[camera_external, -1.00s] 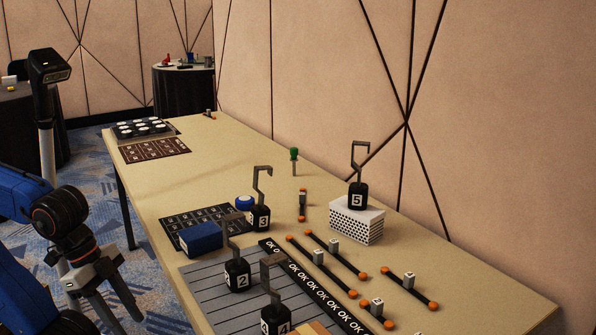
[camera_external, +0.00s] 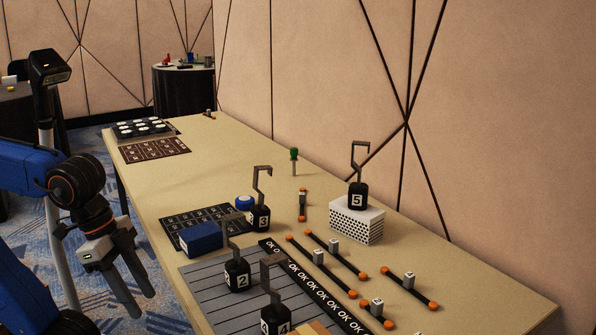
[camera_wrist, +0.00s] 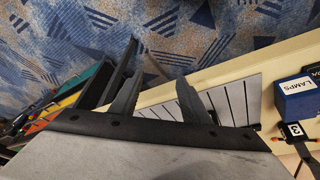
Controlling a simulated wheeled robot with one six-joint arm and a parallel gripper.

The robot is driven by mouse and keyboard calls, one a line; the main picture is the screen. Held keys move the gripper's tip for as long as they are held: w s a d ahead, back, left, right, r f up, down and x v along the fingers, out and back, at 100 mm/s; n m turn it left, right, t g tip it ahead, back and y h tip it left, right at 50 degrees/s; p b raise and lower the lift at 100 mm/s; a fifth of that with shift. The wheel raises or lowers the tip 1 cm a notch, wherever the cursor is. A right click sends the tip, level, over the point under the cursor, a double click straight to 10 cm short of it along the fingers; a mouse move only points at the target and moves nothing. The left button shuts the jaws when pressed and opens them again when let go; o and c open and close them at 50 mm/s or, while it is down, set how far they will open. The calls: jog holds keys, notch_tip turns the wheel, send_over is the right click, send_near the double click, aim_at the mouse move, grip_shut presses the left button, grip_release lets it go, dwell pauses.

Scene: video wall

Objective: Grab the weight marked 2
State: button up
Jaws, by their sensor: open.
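The weight marked 2 (camera_external: 237,275) is a black block with a grey hook on top. It stands upright on the grey lined board (camera_external: 210,294) in the external view. My gripper (camera_external: 142,271) is open and empty, left of the table edge and to the left of the weight, clear of it. In the wrist view my gripper's fingers (camera_wrist: 156,92) are apart over the carpet and table edge. The weight marked 2 cannot be made out there.
The weight marked 4 (camera_external: 276,320) stands near the weight marked 2. The weight marked 3 (camera_external: 260,217) is behind, beside a blue box (camera_external: 201,239). The weight marked 5 (camera_external: 357,196) stands on a perforated white block (camera_external: 356,222). Orange-ended bars lie to the right.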

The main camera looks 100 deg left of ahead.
jog(key=w+a+r+n+g, duration=0.1)
jog(key=w+a+r+n, duration=0.1)
jog(key=w+a+r, duration=0.35)
jog(key=w+a+r+n+g, duration=0.1)
jog(key=w+a+r+n, duration=0.15)
jog(key=r, duration=0.55)
jog(key=n+g, duration=0.2)
jog(key=n, duration=0.1)
send_near(239, 213)
notch_tip(239, 213, down, 9)
jog(key=shift+a, duration=0.1)
jog(key=shift+s+a+f, duration=0.1)
jog(key=shift+f, duration=1.2)
jog(key=shift+s+a+f, duration=0.1)
jog(key=shift+f, duration=1.25)
grip_shut()
jog(key=shift+w, duration=0.1)
